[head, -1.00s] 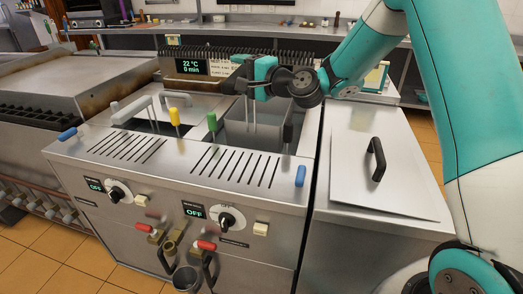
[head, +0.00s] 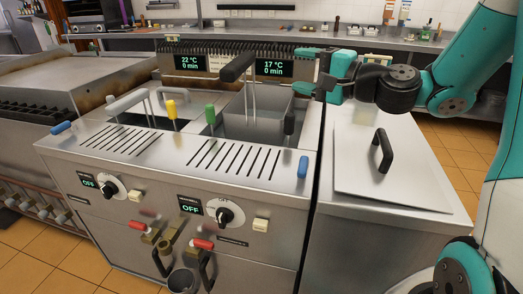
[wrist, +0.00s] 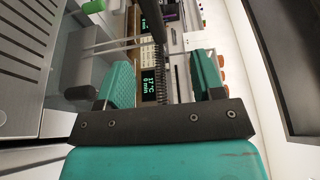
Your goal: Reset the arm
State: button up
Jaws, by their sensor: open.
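My gripper (head: 318,75) is open and empty in the head view, above the back right of the fryer, to the right of the black basket handle (head: 238,66). The handle stands apart from the jaws. Its wire stems run down to the right fryer basket (head: 250,127), which sits in the right well. In the wrist view, the two teal fingers (wrist: 160,85) are spread wide, with the fryer display between and beyond them.
The fryer (head: 140,185) has green, yellow and blue-tipped levers. A second basket handle (head: 128,101) stands over the left well. A lidded steel cabinet (head: 392,160) is at the right. A back counter (head: 300,35) holds small items.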

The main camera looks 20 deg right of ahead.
jog(key=shift+s+d, duration=0.2)
jog(key=shift+s, duration=0.15)
dwell(0.3)
jog(key=s+a+f+n+g+p, duration=0.3)
jog(key=s+a+n+g, duration=0.85)
jog(key=a, duration=0.45)
jog(key=s+d+f+n+g+h+p, duration=0.1)
jog(key=s+n+g+h, duration=0.2)
jog(key=s, duration=1)
jog(key=n+h, duration=0.2)
jog(key=n, duration=0.1)
jog(key=shift+d+f+n+h, duration=0.35)
jog(key=shift+h, duration=0.05)
jog(key=shift+g, duration=0.25)
